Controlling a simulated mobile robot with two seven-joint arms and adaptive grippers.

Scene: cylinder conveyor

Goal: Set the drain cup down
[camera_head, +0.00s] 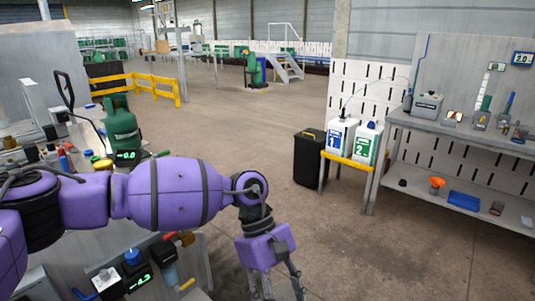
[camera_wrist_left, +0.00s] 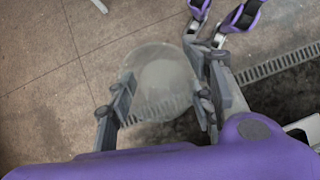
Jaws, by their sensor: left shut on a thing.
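The drain cup (camera_wrist_left: 160,80) is a clear, round, see-through vessel in the left wrist view. It sits between the two dark fingers of my left gripper (camera_wrist_left: 163,108), which is shut on it. The floor and a grate show through its wall. In the head view my left gripper (camera_head: 275,284) points down at the bottom edge, over the floor. The cup cannot be made out clearly there.
A grey workbench with a green gas cylinder (camera_head: 122,127) stands at left. Two white jugs (camera_head: 340,135) sit on a yellow-edged stand beside a black bin (camera_head: 308,158). A shelved bench (camera_head: 460,135) is at right. Open floor (camera_head: 235,130) lies between. A floor grate (camera_wrist_left: 280,65) runs below the gripper.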

